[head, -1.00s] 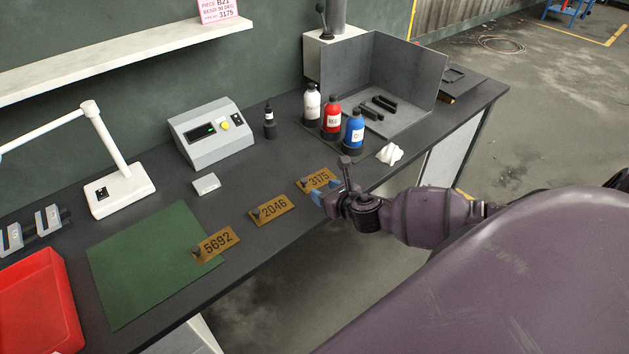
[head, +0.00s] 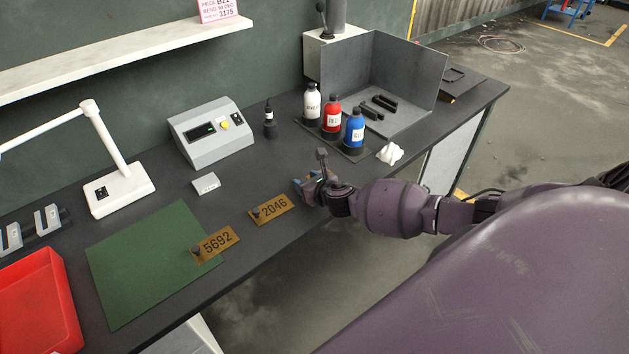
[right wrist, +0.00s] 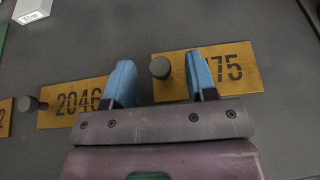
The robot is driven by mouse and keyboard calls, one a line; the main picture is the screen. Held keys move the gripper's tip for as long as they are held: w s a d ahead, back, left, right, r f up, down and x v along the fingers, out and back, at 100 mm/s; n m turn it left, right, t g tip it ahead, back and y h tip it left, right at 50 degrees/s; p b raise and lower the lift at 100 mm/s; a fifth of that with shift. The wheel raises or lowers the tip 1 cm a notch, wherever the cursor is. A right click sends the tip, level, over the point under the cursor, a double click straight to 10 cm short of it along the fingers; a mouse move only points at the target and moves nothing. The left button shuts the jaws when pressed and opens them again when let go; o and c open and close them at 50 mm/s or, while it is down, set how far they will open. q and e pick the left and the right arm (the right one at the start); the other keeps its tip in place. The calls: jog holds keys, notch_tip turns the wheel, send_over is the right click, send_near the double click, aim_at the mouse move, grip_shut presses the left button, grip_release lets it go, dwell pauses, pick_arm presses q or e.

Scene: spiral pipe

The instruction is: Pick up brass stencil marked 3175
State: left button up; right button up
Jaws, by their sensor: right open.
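The brass stencil marked 3175 (right wrist: 243,70) shows in the right wrist view, flat on the dark bench. Its first digits are hidden behind a finger, leaving "75" readable. Its dark round knob (right wrist: 159,67) appears between my right gripper's two blue fingers, with space on both sides. My right gripper (right wrist: 160,72) is open and empty. In the head view my right gripper (head: 303,187) hides this stencil. The stencil marked 2046 (head: 273,208) lies to its left, and the stencil marked 5692 (head: 217,244) lies farther left, partly over the green mat. My left gripper is not in view.
Three bottles, white (head: 312,104), red (head: 331,119) and blue (head: 354,130), stand behind the gripper. A crumpled white cloth (head: 390,153) lies near the bench edge. A grey control box (head: 211,134), green mat (head: 150,258) and red tray (head: 45,300) are to the left.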

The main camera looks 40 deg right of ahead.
grip_shut()
dwell(0.3)
